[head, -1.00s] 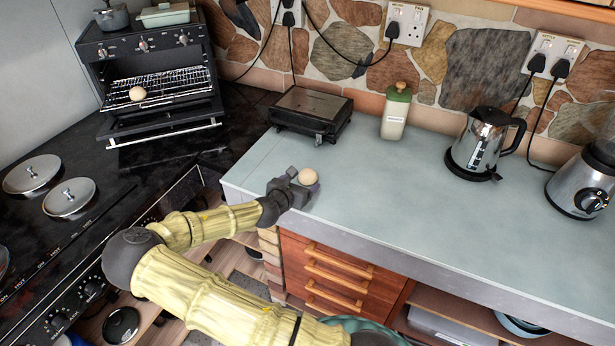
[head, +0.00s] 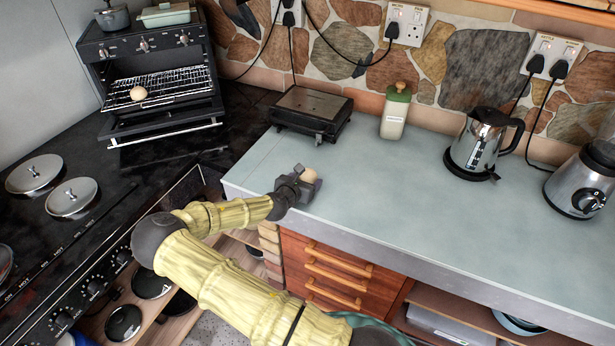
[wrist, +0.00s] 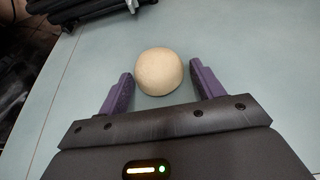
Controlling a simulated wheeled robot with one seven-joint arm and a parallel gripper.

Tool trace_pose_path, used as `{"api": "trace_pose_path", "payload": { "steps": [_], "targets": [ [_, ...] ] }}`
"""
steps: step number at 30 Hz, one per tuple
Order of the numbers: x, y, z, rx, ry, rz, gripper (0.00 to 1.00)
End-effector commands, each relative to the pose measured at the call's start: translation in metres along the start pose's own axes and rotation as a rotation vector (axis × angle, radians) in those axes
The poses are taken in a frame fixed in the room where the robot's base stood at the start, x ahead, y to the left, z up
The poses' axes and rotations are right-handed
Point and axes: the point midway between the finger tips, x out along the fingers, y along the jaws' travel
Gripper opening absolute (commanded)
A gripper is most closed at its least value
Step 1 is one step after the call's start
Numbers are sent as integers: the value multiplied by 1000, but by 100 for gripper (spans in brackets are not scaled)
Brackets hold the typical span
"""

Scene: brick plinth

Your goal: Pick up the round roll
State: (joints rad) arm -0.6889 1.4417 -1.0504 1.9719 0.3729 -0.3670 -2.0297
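The round roll (head: 309,175) is a pale beige ball of bread on the light blue-green counter, near its left front corner. In the wrist view the roll (wrist: 159,71) lies just ahead of and partly between the two purple fingertips. My gripper (head: 301,184) is low at the counter, right at the roll. In the wrist view my gripper (wrist: 160,90) is open, with a gap between each finger and the roll. A second similar roll (head: 138,93) sits on the rack of the open oven at the back left.
A black grill (head: 311,114) stands behind the roll, with a green-topped bottle (head: 395,112), a kettle (head: 482,143) and a blender (head: 584,185) farther right. The counter (head: 400,205) right of the roll is clear. The open oven (head: 155,80) and hob lids (head: 70,197) are left.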

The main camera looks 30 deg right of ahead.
Motion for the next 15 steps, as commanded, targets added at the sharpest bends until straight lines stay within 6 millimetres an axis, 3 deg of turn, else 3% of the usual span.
{"api": "trace_pose_path", "payload": {
  "steps": [1, 5, 15],
  "targets": [
    [0, 0, 0, 0, 0, 0, 57],
    [0, 0, 0, 0, 0, 0, 34],
    [0, 0, 1, 0, 0, 0, 33]
  ]
}}
